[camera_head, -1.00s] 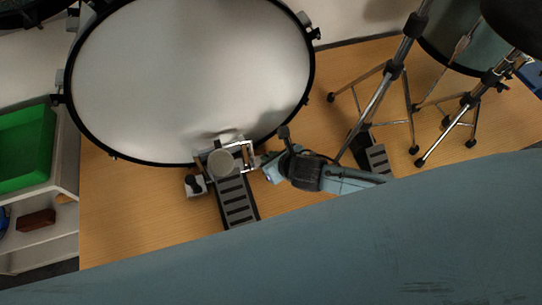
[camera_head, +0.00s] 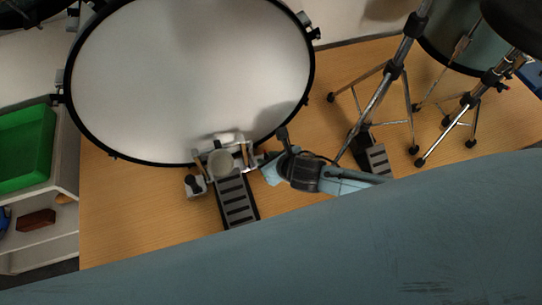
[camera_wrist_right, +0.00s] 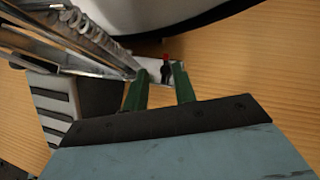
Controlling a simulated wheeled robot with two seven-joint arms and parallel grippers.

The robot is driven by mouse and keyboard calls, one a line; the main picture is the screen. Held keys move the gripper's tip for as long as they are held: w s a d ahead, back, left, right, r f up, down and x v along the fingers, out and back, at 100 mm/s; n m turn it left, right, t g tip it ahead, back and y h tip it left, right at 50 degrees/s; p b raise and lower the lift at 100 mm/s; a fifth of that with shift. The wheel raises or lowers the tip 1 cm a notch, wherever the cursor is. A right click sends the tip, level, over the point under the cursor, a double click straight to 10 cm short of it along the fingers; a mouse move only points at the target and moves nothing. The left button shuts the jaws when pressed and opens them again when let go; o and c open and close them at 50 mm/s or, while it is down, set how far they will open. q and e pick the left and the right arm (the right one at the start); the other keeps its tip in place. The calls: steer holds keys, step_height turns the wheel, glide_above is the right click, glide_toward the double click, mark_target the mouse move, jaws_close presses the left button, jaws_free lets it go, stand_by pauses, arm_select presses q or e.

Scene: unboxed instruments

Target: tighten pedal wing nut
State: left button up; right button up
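The bass drum pedal (camera_head: 237,200), with its slotted footboard and round beater (camera_head: 221,161), stands at the lower rim of the drum. In the right wrist view, a small dark piece with a red top (camera_wrist_right: 165,66), likely the wing nut, sits on the pedal's metal clamp plate. My right gripper (camera_head: 264,165) is low at the right side of the pedal. Its two green fingers (camera_wrist_right: 159,86) are apart. The dark piece shows in the gap, nearer the right finger; contact cannot be told. My left gripper is not in view.
The large white drum (camera_head: 190,75) stands just behind the pedal. Metal stand legs (camera_head: 385,90) and a second pedal (camera_head: 376,157) are to the right. A green bin (camera_head: 25,150) is on a shelf at the left. Wooden floor (camera_head: 140,205) is clear left of the pedal.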

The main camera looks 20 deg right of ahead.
steer(key=o, duration=0.3)
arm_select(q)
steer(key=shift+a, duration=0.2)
arm_select(e)
steer(key=shift+d, duration=0.1)
steer(key=shift+s+d+r, duration=0.1)
steer(key=shift+s+r, duration=0.05)
steer(key=shift+r, duration=0.1)
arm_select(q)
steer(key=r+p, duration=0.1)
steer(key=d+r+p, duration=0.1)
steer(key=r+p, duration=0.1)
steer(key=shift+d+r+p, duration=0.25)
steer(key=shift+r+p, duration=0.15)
arm_select(e)
steer(key=v, duration=1.2)
steer(key=shift+s+r, duration=0.2)
steer(key=shift+s, duration=0.1)
steer(key=shift+c, duration=0.2)
